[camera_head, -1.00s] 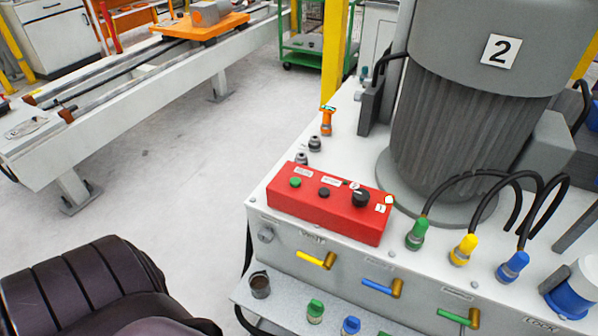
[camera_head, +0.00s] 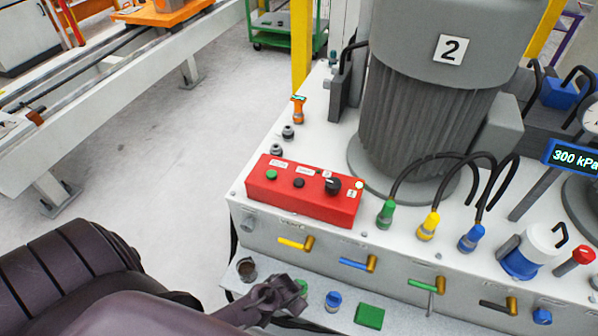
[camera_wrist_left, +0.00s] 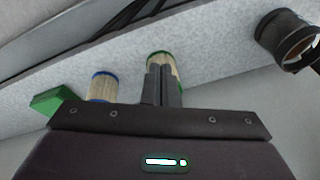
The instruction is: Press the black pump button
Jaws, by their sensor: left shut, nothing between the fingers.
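A red control box (camera_head: 303,206) sits on the white cabinet's top at its front left corner. It carries a green button (camera_head: 271,174), a small black button (camera_head: 298,183) and a larger black knob (camera_head: 332,186). Nothing covers the black button. My left gripper (camera_head: 296,290) is low in front of the cabinet, over the lower ledge and well below the box. Its fingers (camera_wrist_left: 162,87) are together and empty in the left wrist view, in front of a green-rimmed cylinder (camera_wrist_left: 160,58); I cannot tell if they touch it. My right gripper is not in view.
The lower ledge holds a dark cup (camera_head: 247,268), a blue-capped cylinder (camera_head: 333,301) and a green block (camera_head: 369,315). Coloured valve handles stick out of the cabinet front. A large grey motor (camera_head: 425,110) and hoses stand behind the box. A display reads 300 kPa (camera_head: 576,158).

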